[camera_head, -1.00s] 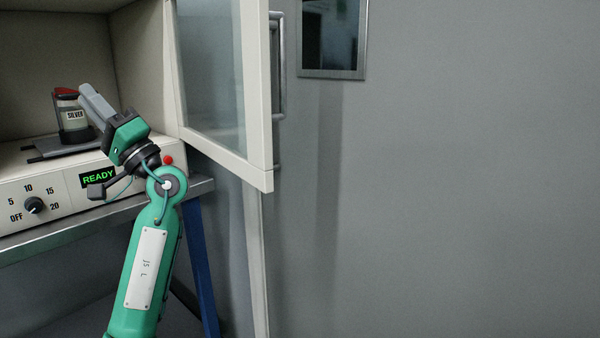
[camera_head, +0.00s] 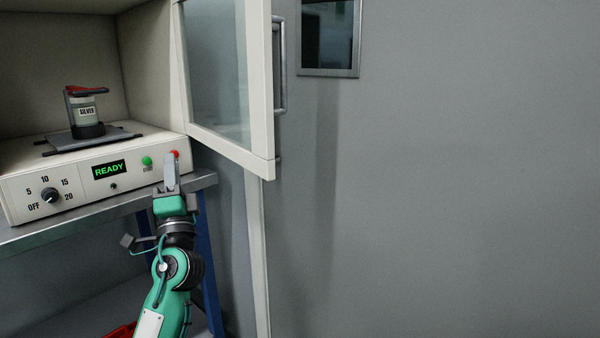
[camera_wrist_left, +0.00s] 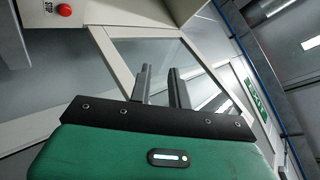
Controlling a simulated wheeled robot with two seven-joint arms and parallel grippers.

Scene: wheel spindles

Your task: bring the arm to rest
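My left gripper (camera_head: 171,160) points up in front of the right end of the machine's front panel, close to the red button (camera_head: 175,154). In the left wrist view its two fingers (camera_wrist_left: 161,84) stand apart with nothing between them, so it is open and empty. The red button also shows in the left wrist view (camera_wrist_left: 64,10). My right gripper is in neither view.
A jar marked SILVER (camera_head: 87,112) stands upright on a plate inside the white machine (camera_head: 20,187), under a red-topped holder. The panel reads READY, with a dial (camera_head: 51,196) and green button (camera_head: 147,161). The glazed door (camera_head: 265,150) is open. Floor space at right looks clear.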

